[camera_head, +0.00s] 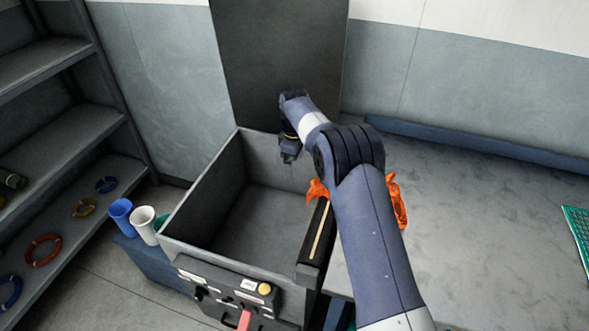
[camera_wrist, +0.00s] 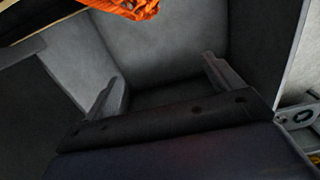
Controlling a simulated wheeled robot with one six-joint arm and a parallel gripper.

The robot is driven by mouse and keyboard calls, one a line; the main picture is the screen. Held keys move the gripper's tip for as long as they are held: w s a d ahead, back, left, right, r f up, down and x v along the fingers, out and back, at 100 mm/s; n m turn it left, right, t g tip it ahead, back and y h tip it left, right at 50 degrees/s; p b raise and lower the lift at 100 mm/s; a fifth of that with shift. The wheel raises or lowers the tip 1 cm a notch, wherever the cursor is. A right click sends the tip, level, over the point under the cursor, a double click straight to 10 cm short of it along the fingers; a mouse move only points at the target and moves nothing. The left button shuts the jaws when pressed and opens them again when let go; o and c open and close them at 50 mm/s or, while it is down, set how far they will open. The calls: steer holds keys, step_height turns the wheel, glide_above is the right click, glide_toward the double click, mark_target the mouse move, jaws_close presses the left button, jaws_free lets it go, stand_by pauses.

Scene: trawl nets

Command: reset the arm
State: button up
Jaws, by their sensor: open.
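My gripper (camera_head: 289,158) hangs over the far part of a grey open-topped bin (camera_head: 198,190) in the head view. In the wrist view my gripper (camera_wrist: 160,82) has its two fingers spread wide apart, with nothing between them. The grey walls and floor of the bin (camera_wrist: 185,50) show beyond the fingers. My arm reaches from the lower right up to the bin and hides part of its right side.
An orange net (camera_head: 397,200) lies beside the bin, partly behind my arm; orange netting (camera_wrist: 130,20) tops the wrist view. A control panel (camera_head: 240,296) is on the bin's front. Cups (camera_head: 143,224) stand left. Shelves (camera_head: 75,140) hold coloured rings. The grey worktop (camera_head: 480,220) is mostly clear.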

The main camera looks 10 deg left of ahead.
step_height(320, 180, up, 8)
steer(key=shift+f, duration=0.25)
step_height(320, 180, down, 15)
steer(key=b, duration=0.1)
stand_by(0.6)
